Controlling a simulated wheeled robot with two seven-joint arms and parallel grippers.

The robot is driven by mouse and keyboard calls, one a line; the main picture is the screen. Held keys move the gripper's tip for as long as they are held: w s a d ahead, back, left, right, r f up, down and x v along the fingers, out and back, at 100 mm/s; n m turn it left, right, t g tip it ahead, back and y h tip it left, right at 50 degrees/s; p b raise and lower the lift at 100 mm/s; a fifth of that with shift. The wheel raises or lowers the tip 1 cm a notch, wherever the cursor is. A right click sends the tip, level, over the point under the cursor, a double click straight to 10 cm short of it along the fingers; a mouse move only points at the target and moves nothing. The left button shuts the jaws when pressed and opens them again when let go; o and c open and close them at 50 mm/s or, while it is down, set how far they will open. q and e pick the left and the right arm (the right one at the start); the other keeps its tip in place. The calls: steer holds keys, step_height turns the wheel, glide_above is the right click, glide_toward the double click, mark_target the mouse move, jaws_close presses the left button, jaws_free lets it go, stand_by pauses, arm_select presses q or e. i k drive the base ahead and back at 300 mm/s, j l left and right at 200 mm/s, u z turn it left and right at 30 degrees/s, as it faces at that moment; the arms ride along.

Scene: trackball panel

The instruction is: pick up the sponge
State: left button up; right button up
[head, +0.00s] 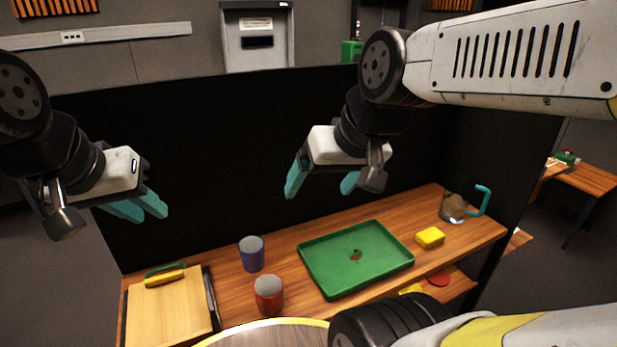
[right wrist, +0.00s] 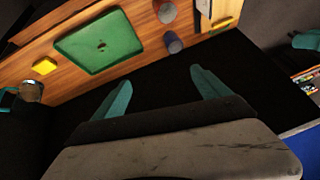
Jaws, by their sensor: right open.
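The yellow sponge (head: 430,237) lies on the wooden table, just right of the green tray. It also shows in the right wrist view (right wrist: 45,66), at the upper left. My right gripper (head: 321,187) is open and empty, in the air above and behind the tray, up and to the left of the sponge. Its two teal fingers stand apart in the right wrist view (right wrist: 160,88), with nothing between them. My left gripper (head: 138,207) hangs in the air at the left, far from the sponge. Its teal fingers look near each other from the side, and their gap is unclear.
The green tray (head: 340,271) takes the table's middle. A blue cup (head: 251,256) and a red cup (head: 269,296) stand left of it. A cutting board (head: 168,308) lies at the left. A teal-handled clear vessel (head: 454,207) stands behind the sponge. A black panel (head: 220,150) rises behind.

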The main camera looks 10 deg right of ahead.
mark_target(429, 238)
steer(key=z, duration=1.6)
